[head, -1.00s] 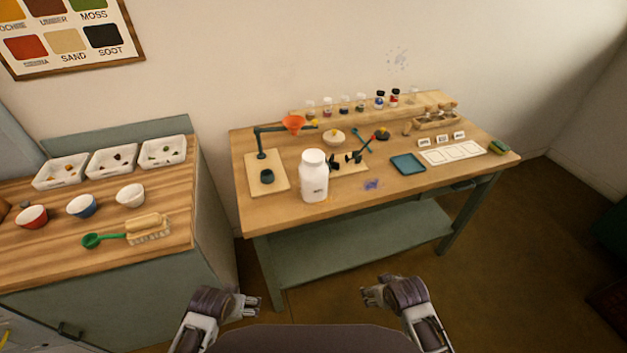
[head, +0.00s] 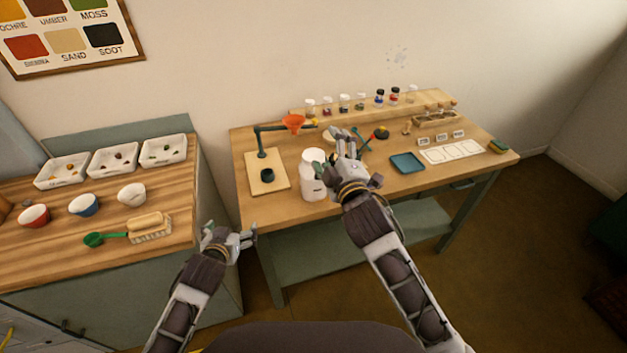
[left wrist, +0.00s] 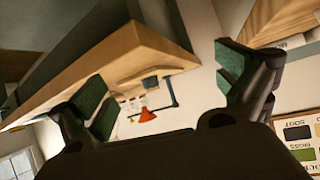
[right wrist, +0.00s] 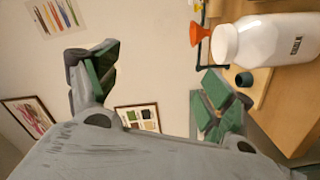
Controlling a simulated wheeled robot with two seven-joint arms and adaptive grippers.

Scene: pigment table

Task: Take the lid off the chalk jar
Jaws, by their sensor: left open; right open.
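The white chalk jar (head: 311,188), with a small dark label, stands upright near the front left of the pigment table. Its white lid (head: 314,156) is on top. In the right wrist view the jar (right wrist: 280,38) shows at the upper right, with its lid (right wrist: 224,43) toward the fingers. My right gripper (head: 346,146) is open and empty over the table, just right of the jar and seemingly apart from it. Its arm hides part of the table. My left gripper (head: 232,234) is open and empty, low in front of the gap between the counter and the table.
An orange funnel (head: 293,122) on a stand is behind and left of the jar. A small dark cup (head: 267,174) sits on the stand's board. A blue tray (head: 407,163) lies to the right. Several small jars line the back shelf. The left counter (head: 190,225) holds bowls and trays.

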